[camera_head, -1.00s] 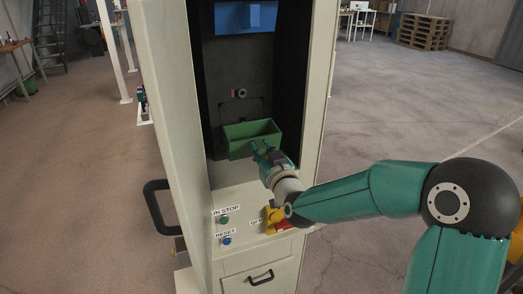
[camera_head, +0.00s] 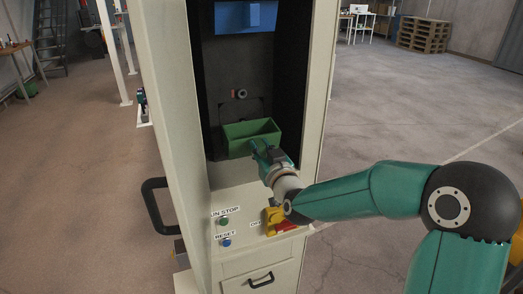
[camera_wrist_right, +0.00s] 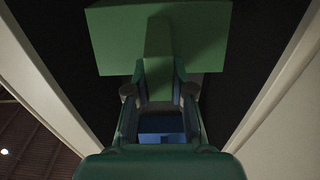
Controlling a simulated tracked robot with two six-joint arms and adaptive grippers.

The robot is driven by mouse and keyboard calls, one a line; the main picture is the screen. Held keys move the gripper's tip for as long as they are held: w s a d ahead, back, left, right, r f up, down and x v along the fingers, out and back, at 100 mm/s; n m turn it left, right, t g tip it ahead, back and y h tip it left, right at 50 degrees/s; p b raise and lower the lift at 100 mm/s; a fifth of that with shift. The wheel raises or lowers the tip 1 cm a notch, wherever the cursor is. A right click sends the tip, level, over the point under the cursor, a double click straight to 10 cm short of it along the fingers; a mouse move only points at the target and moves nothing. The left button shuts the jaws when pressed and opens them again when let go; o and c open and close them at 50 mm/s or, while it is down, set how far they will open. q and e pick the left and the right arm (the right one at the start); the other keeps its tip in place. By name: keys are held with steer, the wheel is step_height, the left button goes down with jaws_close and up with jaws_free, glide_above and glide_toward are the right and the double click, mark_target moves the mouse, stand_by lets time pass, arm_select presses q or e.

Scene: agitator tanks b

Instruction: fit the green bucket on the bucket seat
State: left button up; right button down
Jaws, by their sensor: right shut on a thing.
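The green bucket (camera_head: 250,136) is an open-topped box inside the dark recess of the tall cream cabinet. It also shows from below in the right wrist view (camera_wrist_right: 112,42). My right gripper (camera_head: 259,148) is at the bucket's front face. In the right wrist view my right gripper (camera_wrist_right: 159,85) is shut on a narrow green part that projects from the bucket. A small round grey fitting (camera_head: 240,94) is on the recess back wall, above and behind the bucket. I cannot make out which part is the bucket seat, or whether the bucket touches it. My left gripper is not in view.
The cream cabinet's side walls (camera_head: 320,90) stand close on both sides of the bucket. Below are a green button (camera_head: 223,221), a blue button (camera_head: 227,243) and a yellow-and-red switch (camera_head: 275,217). A black handle (camera_head: 155,205) sticks out at left. A blue panel (camera_head: 246,15) is above.

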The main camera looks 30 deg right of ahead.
mark_target(255, 140)
steer(key=shift+x, duration=2.15)
steer(key=c, duration=1)
jaws_free()
steer(key=shift+o, duration=0.4)
steer(key=shift+f, duration=0.1)
steer(key=shift+s, duration=0.1)
